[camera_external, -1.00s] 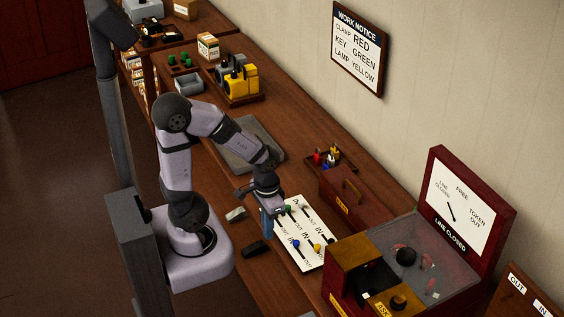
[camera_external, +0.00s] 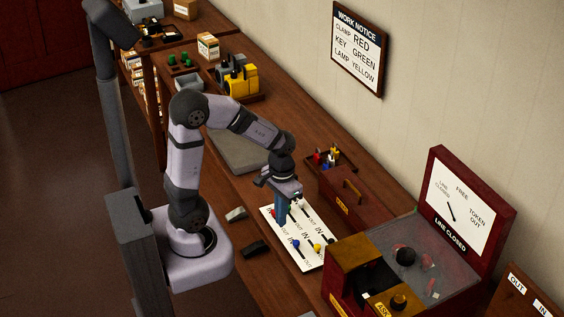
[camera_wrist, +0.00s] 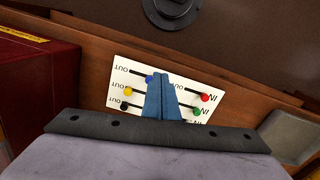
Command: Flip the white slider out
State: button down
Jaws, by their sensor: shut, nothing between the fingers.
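The white slider board (camera_external: 310,262) with slots marked IN and OUT lies on the bench; it also shows in the wrist view (camera_wrist: 118,76). In the wrist view the fingertips (camera_wrist: 158,77) overlap the blue knob (camera_wrist: 149,79); contact is unclear.
Other knobs are red (camera_wrist: 205,98), green (camera_wrist: 197,111), yellow (camera_wrist: 128,91) and black (camera_wrist: 124,105). A dark red toolbox (camera_external: 352,197) stands behind the board, and a red and yellow machine (camera_external: 354,252) to its right. A grey plate (camera_external: 238,150) lies to the left.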

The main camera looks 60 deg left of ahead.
jog(key=w+a+r+n+h, duration=0.1)
jog(key=w+a+r+n, duration=0.1)
jog(key=w+a+n, duration=0.65)
jog(key=n+h+b, duration=0.1)
jog(key=n, duration=0.3)
send_near(301, 204)
jog(key=w+a+r, duration=0.2)
jog(key=w+a, duration=0.1)
jog(key=a, duration=0.4)
jog(key=shift+w+a, duration=0.1)
jog(key=shift+a, duration=0.55)
jog(key=shift+g, duration=0.3)
jog(key=p+x, duration=0.1)
jog(key=x, duration=0.2)
jog(key=p+x, duration=0.1)
jog(key=x, duration=0.5)
jog(key=shift+d+f+p, duration=0.15)
jog(key=shift+d+p, duration=0.2)
jog(key=shift+p, duration=0.05)
jog(key=shift+s+d+f+p, duration=0.1)
jog(key=shift+s+d+p, duration=0.2)
jog(key=shift+d, duration=0.35)
jog(key=shift+s+d+f+p, duration=0.1)
jog(key=shift+d+p, duration=0.35)
jog(key=shift+d, duration=0.15)
jog(key=shift+s+d+f+p, duration=0.1)
jog(key=shift+s+d+p, duration=0.2)
jog(key=shift+d, duration=0.35)
